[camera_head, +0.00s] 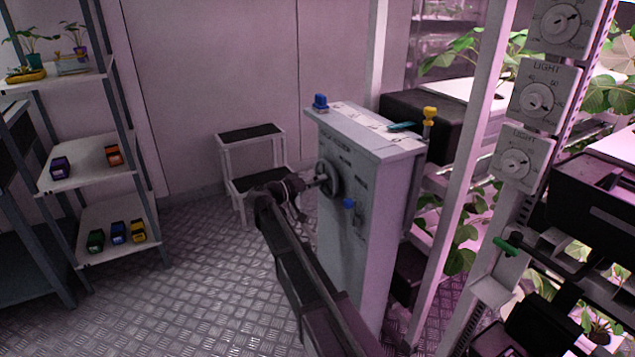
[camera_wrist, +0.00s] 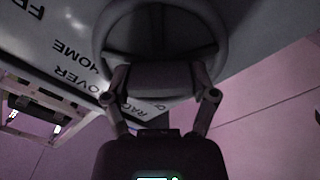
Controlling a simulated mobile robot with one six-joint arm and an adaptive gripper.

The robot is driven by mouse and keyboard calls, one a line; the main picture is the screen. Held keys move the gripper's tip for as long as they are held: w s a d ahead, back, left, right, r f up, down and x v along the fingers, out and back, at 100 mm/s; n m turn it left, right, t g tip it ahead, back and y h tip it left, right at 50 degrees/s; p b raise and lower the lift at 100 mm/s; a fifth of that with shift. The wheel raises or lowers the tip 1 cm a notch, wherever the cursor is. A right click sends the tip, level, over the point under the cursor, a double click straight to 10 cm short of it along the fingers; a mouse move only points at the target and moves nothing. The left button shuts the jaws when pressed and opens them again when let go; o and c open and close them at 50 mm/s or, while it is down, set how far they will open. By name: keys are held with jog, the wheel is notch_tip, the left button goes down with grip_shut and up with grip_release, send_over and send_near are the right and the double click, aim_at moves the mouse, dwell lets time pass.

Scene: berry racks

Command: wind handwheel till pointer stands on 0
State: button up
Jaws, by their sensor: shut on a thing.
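The dark round handwheel (camera_head: 332,176) is on the front face of a grey cabinet (camera_head: 345,245). My gripper (camera_head: 316,183) is at the wheel, coming from the left. In the wrist view the wheel (camera_wrist: 155,22) fills the top middle, and the two fingers of my gripper (camera_wrist: 161,92) are shut on a dark block-like part of it, probably its grip. Printed words, HOME and OVER among them, show upside down on the panel (camera_wrist: 40,45) beside the wheel. I cannot make out the pointer or a 0 mark; the wheel and gripper cover part of the panel.
A blue knob (camera_head: 349,203) sits below the wheel. A step stool (camera_head: 250,134) is behind my gripper. Dial plates (camera_head: 516,160) and plant racks are at right, shelves (camera_head: 90,163) at left. The floor at left is clear.

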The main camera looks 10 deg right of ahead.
jog(key=shift+s+d+m, duration=0.1)
jog(key=shift+d+m, duration=0.05)
jog(key=shift+m, duration=0.45)
jog(key=o, duration=1)
jog(key=shift+v, duration=6.05)
